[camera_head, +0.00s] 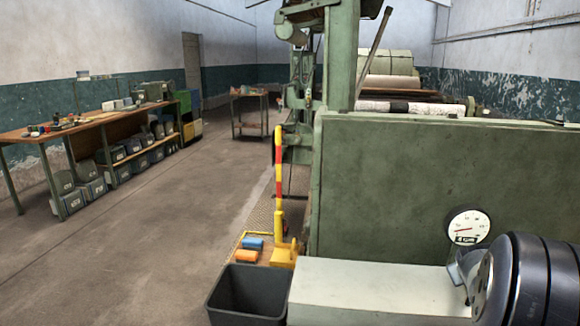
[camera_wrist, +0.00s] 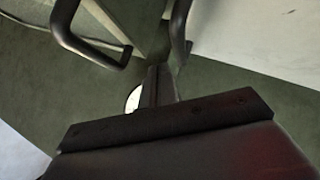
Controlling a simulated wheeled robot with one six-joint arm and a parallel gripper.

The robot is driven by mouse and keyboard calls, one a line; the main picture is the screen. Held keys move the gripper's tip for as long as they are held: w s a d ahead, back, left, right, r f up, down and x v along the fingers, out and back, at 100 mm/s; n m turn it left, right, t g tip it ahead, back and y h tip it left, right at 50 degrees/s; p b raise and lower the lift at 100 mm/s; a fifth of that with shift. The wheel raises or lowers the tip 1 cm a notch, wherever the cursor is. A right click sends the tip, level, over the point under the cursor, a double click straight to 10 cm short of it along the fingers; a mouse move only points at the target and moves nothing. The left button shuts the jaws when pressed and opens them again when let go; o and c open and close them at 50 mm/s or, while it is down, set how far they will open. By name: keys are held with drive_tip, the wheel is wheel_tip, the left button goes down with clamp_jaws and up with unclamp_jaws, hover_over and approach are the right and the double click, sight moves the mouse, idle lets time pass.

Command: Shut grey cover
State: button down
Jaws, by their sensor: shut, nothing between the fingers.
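A pale grey, flat-topped box (camera_head: 375,292) stands at the bottom of the head view, against the green machine panel; it may be the grey cover, but I cannot tell whether it is open. In the wrist view a pale grey panel (camera_wrist: 265,38) fills the upper right and another pale piece shows at the top. Two dark, bent bars (camera_wrist: 92,42) hang in from the top, either side of a narrow gap. My gripper (camera_wrist: 158,72) is shut and empty, pointing towards that gap. Contact is not clear. My dark arm hides the right of the head view.
A white dial gauge (camera_head: 467,226) is on the green panel (camera_head: 400,170). A dark open bin (camera_head: 248,295) stands left of the grey box. A yellow and red post (camera_head: 279,185) rises behind it. The floor to the left is free, up to a workbench (camera_head: 95,125).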

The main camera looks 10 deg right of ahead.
drive_tip(key=shift+s+d+f+b, duration=0.1)
drive_tip(key=shift+d+f+b, duration=0.1)
drive_tip(key=shift+f+b, duration=0.3)
drive_tip(key=shift+d+f+b, duration=0.15)
drive_tip(key=shift+d+f, duration=0.05)
drive_tip(key=shift+f, duration=0.5)
